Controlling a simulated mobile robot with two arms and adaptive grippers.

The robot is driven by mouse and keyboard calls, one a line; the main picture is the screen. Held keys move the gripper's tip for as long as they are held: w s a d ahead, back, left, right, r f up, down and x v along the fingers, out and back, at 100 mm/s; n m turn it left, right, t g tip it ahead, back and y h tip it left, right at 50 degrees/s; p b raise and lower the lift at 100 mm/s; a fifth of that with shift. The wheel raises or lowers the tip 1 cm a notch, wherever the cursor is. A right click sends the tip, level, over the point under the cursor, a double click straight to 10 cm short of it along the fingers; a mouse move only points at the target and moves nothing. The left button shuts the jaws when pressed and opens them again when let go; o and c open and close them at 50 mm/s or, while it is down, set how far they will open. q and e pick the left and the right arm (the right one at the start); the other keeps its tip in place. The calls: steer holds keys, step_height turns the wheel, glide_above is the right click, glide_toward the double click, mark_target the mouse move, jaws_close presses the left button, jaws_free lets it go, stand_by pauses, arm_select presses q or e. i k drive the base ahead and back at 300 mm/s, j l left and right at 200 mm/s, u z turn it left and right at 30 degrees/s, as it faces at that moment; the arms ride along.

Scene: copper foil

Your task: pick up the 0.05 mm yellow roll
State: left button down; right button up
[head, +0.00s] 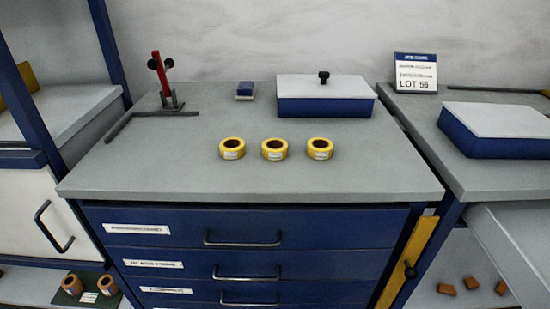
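Three yellow rolls stand in a row on the grey top of the blue drawer cabinet in the head view: a left roll (232,149), a middle roll (274,149) and a right roll (320,149). The label print is too small to read, so I cannot tell which one is 0.05 mm. The rolls are apart from each other. Neither of my grippers is in view.
The grey cabinet top (250,184) is clear in front. A LOT 56 sign (415,73) stands at right.

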mark_target(318, 149)
steer(key=j+z, duration=0.25)
steer(key=z, duration=0.15)
steer(key=j+z, duration=0.35)
steer(key=k+j+z, duration=0.1)
steer(key=z, duration=0.3)
